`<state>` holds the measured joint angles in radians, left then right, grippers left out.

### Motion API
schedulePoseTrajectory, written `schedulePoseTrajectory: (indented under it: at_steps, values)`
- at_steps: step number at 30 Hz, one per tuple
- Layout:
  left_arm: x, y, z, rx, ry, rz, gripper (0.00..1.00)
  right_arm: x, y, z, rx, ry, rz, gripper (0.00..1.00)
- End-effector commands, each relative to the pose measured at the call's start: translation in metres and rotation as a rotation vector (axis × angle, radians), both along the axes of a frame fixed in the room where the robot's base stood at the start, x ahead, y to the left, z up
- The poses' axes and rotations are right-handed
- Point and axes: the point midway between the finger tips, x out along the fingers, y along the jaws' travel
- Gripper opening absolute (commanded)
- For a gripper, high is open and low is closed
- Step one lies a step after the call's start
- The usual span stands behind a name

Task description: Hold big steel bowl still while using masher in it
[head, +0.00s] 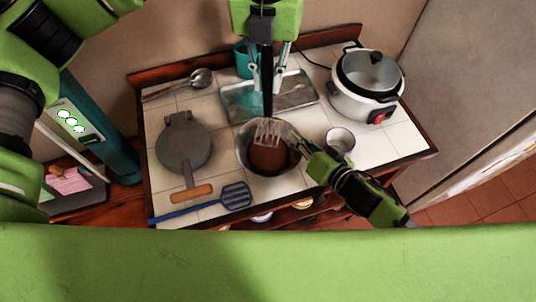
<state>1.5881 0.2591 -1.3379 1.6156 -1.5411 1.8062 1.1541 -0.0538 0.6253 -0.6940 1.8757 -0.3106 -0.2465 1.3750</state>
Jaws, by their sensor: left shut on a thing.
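The big steel bowl (244,152) stands on the tiled worktop with brown contents (271,158) inside. My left gripper (268,72) is above the bowl and shut on the masher (268,130). The masher's dark handle points nearly straight up, and its slotted metal head is over or in the bowl; I cannot tell if it touches the contents. My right gripper (299,140) comes in from the lower right and reaches the bowl's right rim. Its fingertips are small and partly hidden, so I cannot tell if they pinch the rim.
A metal tray (235,108) and teal cup (242,58) are behind the bowl. A white cup (340,140) and rice cooker (350,102) stand right.

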Motion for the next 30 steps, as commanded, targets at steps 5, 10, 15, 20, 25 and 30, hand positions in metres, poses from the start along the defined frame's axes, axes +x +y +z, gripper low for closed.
schedulePoseTrajectory:
  at_steps: [5,10,15,20,25,30]
  values:
    - [0.000,0.000,0.000,0.000,0.000,0.000,0.00,-0.001,0.000,-0.001,-0.001,0.002,0.000,0.00]
    - [0.000,0.000,0.000,-0.001,0.000,-0.001,0.00,0.000,0.000,-0.001,-0.001,0.002,0.000,0.00]
    - [0.000,0.000,0.005,-0.001,-0.002,0.000,0.00,-0.001,0.000,-0.001,-0.001,0.002,0.000,0.00]
    - [0.000,-0.001,0.020,-0.003,-0.003,-0.001,0.00,-0.001,0.000,-0.001,-0.001,0.002,0.000,0.00]
    - [0.000,-0.001,0.036,-0.001,-0.002,0.000,0.00,0.000,0.000,-0.001,-0.001,0.002,0.000,0.00]
    - [0.000,0.000,0.040,-0.001,0.000,-0.001,0.00,-0.001,0.000,-0.001,-0.001,0.002,0.000,0.00]
